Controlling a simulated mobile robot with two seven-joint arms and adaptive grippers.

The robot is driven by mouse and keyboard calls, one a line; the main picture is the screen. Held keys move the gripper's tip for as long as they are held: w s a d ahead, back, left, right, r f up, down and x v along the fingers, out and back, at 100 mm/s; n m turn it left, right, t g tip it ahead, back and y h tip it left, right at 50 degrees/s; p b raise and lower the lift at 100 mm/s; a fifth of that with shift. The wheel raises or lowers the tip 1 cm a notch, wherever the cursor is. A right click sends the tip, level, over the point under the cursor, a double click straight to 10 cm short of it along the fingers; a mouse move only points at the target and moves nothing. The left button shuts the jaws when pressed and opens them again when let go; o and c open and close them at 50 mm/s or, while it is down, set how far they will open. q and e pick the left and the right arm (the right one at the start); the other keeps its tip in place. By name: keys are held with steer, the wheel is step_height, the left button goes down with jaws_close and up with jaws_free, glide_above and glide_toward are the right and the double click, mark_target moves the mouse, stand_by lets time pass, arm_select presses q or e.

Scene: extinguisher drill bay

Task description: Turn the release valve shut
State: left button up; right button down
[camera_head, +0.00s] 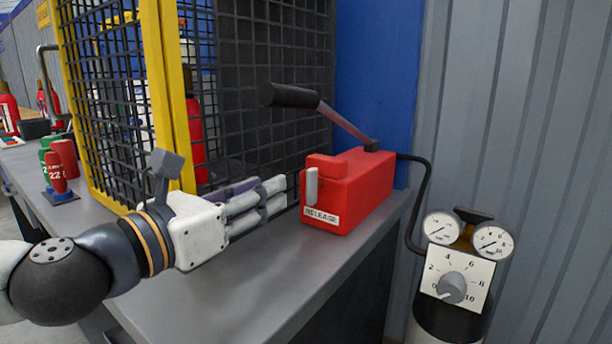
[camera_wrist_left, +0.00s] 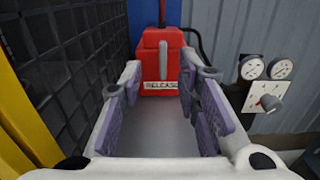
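The release valve shows as a pale grey upright handle (camera_head: 311,187) on the front of a red pump box (camera_head: 357,190), above a white RELEASE label (camera_head: 321,215). In the left wrist view the handle (camera_wrist_left: 163,60) stands upright, lined up between my fingers and beyond them. My left gripper (camera_head: 280,195) points at the box's front from the left, its fingertips a little short of the handle. In the left wrist view the gripper (camera_wrist_left: 160,82) is open, with nothing between its purple-grey pads. My right gripper is not in view.
The box stands on a grey bench (camera_head: 265,295). A pump lever (camera_head: 320,108) with a black grip slopes above it. A yellow-framed mesh cage (camera_head: 172,85) rises behind my left arm. A black hose (camera_head: 417,205) runs right toward a gauge unit with a dial (camera_head: 452,287).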

mark_target(308, 173)
arm_select(q)
steer(key=x, duration=1)
steer(key=shift+w+d+f, duration=0.1)
steer(key=shift+d, duration=0.25)
jaws_close()
